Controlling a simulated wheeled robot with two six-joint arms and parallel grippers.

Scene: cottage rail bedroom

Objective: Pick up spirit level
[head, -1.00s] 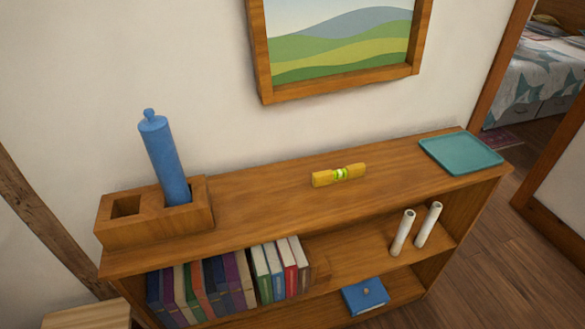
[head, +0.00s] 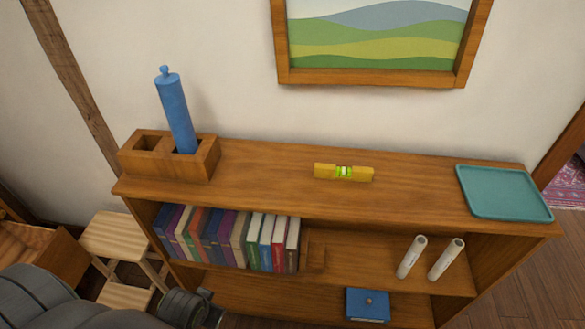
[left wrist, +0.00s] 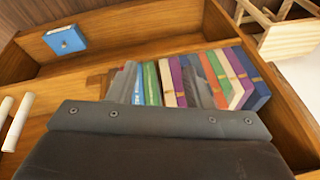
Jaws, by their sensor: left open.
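The yellow spirit level (head: 343,173) with a bright green vial lies flat on the top board of the wooden shelf (head: 270,180), near its middle. It is not in the left wrist view. My left arm comes in at the lower left of the head view, with its gripper (head: 208,308) low in front of the shelf, well below and left of the level. In the left wrist view my left gripper (left wrist: 160,84) is open, its grey fingers in front of the row of books (left wrist: 180,78). My right gripper is not in view.
A wooden holder (head: 195,167) with a blue cylinder (head: 176,112) stands left on the top board; a teal tray (head: 505,192) lies right. A stool (head: 118,238) stands left. The board around the level is clear.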

